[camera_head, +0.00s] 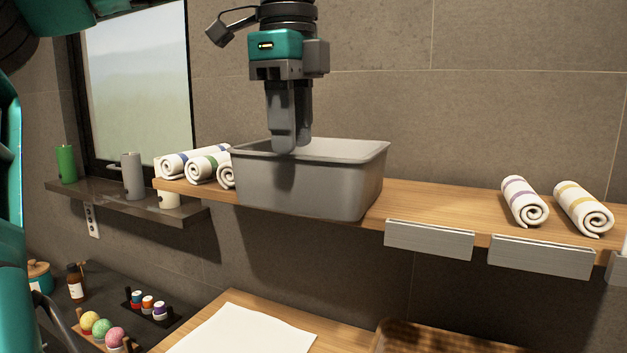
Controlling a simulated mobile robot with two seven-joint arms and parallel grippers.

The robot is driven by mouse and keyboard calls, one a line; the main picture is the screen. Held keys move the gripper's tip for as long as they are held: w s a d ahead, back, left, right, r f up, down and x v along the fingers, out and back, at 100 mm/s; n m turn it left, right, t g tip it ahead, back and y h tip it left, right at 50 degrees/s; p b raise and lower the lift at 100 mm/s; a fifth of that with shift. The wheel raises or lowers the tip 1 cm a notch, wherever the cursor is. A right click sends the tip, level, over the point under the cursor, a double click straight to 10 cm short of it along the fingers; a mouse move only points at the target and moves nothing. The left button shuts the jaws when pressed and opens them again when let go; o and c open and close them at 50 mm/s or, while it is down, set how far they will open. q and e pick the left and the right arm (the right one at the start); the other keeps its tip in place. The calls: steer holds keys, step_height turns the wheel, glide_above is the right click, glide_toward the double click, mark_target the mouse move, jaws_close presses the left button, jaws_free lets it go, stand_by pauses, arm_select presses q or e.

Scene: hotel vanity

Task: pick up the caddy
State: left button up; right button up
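The caddy looks to be the grey open-topped bin (310,188), which stands upright on the wooden wall shelf, its front edge near the shelf's front. My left gripper (292,146) points straight down over the bin, its fingertips near the level of the bin's rim. The two fingers overlap in this view, so their gap is unclear. I cannot tell whether they touch the bin's front wall. A dark shadow falls on the bin's front face below them. My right gripper is not in view.
Rolled towels (194,163) lie close left of the bin; two more (524,201) lie farther right on the wooden shelf (440,205). Candles (131,175) stand on the window ledge. Below are a white cloth (245,332), small bottles and coloured balls. Shelf space right of the bin is clear.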

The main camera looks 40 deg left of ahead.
mark_target(294, 200)
arm_select(q)
steer(key=f, duration=0.5)
steer(key=shift+w+a+f, duration=0.25)
steer(key=shift+w+f, duration=0.05)
jaws_close()
